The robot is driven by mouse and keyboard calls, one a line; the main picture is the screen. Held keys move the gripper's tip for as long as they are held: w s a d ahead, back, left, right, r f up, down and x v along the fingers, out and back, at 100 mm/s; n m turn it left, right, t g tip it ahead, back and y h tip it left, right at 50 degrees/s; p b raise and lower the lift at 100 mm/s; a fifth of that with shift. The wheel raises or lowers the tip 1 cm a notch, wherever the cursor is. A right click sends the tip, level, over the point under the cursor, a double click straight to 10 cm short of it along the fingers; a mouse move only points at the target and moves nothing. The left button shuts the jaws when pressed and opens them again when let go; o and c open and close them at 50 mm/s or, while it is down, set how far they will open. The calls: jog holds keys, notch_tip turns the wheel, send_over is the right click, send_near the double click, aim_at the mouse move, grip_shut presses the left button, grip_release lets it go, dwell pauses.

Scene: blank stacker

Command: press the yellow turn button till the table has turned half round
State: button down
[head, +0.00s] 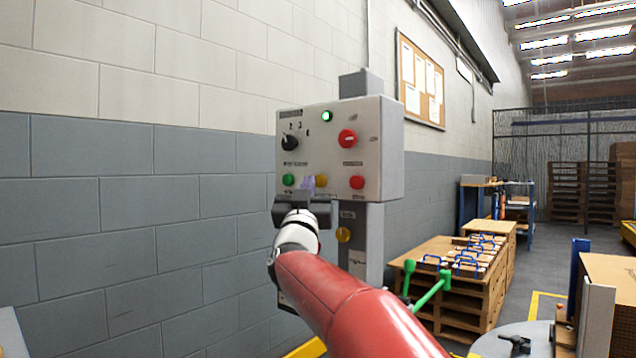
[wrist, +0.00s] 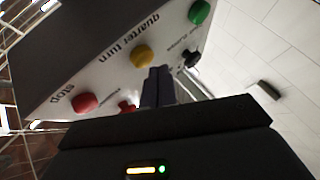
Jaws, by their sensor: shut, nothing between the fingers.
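The yellow turn button (head: 321,181) sits in the lower row of a grey control box (head: 386,150) on the wall side, between a green button (head: 288,180) and a red one (head: 357,182). In the wrist view the yellow button (wrist: 142,56) is labelled "quarter turn". My gripper (head: 308,183) is shut and empty, its fingertips (wrist: 158,70) beside the yellow button, on its green-button side. I cannot tell whether they touch the panel. Part of a round grey table (head: 490,346) shows at the lower right; its turn position is unclear.
The box also carries a black selector knob (head: 290,142), a red knob (head: 347,138) and a lit green lamp (head: 327,116). A wooden pallet stack (head: 455,285) with blue-handled items stands at right.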

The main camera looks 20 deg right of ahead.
jog(key=shift+w+d, duration=0.2)
jog(key=shift+d, duration=0.05)
